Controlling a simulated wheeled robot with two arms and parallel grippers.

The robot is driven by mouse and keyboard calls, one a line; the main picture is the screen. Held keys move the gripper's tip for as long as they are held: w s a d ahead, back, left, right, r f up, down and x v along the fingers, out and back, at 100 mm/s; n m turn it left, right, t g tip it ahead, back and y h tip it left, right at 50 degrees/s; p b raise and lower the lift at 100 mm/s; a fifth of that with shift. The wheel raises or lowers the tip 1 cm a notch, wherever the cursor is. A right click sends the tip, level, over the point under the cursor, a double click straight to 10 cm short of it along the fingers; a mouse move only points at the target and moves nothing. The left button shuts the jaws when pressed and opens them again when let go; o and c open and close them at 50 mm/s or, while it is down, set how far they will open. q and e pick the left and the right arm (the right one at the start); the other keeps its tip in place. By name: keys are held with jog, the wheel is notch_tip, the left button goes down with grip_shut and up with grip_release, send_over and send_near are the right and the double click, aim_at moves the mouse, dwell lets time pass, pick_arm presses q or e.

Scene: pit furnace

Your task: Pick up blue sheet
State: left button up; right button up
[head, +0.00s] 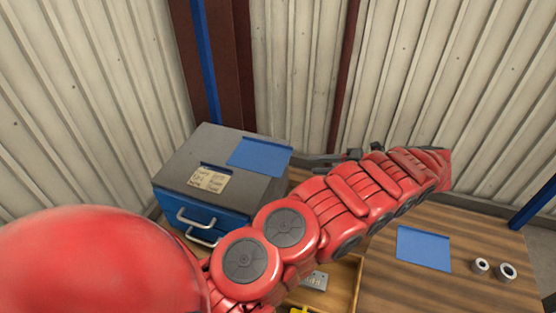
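One blue sheet (260,154) lies flat on the grey top of a toolbox, near its back right edge. A second blue sheet (424,248) lies flat on the wooden table to the right of my red arm. My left gripper (312,161), dark grey, shows behind my arm, just right of the toolbox and its sheet. It appears apart from the sheet. My arm hides part of the gripper, and its opening is unclear. My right gripper is not in view.
The grey and blue toolbox (176,172) has silver handles and a paper label (209,179) on top. Two metal rings (481,266) (507,271) stand on the table's right. A wooden tray (345,285) lies below my arm. Corrugated walls (290,60) close off the back.

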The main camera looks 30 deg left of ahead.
aim_at(283, 165)
pick_arm(q)
jog(key=p+x, duration=0.2)
jog(key=x, duration=0.1)
jog(key=p+x, duration=0.2)
jog(key=x, duration=0.2)
jog(key=shift+s+r+p, duration=0.15)
jog(key=shift+r+p, duration=0.1)
jog(key=shift+p, duration=0.15)
jog(key=b+x, duration=0.1)
jog(key=x, duration=0.2)
jog(key=shift+f+b, duration=0.3)
jog(key=shift+b, duration=0.05)
jog(key=shift+d, duration=0.1)
jog(key=shift+c, duration=0.2)
grip_shut()
jog(key=shift+s+f, duration=0.1)
